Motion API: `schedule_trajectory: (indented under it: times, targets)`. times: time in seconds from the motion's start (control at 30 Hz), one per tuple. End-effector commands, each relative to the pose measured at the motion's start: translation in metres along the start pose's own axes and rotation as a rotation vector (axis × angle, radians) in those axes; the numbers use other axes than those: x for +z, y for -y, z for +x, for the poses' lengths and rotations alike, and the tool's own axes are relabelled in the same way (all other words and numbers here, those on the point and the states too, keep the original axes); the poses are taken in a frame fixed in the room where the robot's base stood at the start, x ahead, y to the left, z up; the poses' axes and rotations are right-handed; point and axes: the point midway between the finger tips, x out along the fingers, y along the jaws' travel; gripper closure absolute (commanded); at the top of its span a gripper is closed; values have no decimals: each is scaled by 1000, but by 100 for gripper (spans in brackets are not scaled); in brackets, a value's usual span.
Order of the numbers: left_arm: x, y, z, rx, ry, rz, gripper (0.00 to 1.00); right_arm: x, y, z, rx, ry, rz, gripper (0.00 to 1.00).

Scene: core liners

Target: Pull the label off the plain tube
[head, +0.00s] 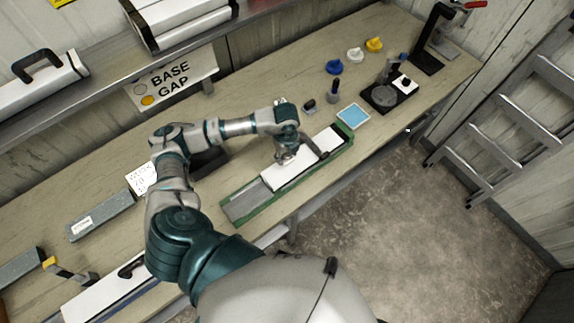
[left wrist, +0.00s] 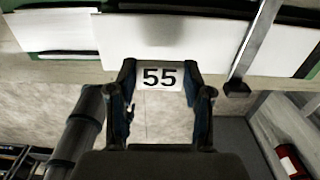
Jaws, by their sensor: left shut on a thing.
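A plain white tube (head: 280,177) lies in a long green cradle (head: 236,222) on the bench, with a dark strap (head: 318,147) across it. Its white side also shows in the left wrist view (left wrist: 165,45). My left gripper (head: 288,156) is over the tube in the head view. My right gripper is not in view.
A light blue square pad (head: 353,116) and a dark stand (head: 383,98) are beyond the cradle. Blue (head: 334,67), white (head: 355,55) and yellow (head: 374,44) caps stand behind. A grey box (head: 101,215) lies left. A ladder (head: 505,115) leans at right.

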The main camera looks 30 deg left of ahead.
Motion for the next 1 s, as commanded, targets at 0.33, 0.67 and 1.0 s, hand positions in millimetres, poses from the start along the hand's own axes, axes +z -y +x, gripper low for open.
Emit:
schedule_trajectory:
  times: [0.33,0.67,1.0]
  targets:
    - [0,0,-13,0,0,0,98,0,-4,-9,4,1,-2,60]
    - [0,0,-17,0,0,0,98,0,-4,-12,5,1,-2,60]
    - [-2,3,-17,-1,-1,171,98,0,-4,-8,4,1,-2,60]
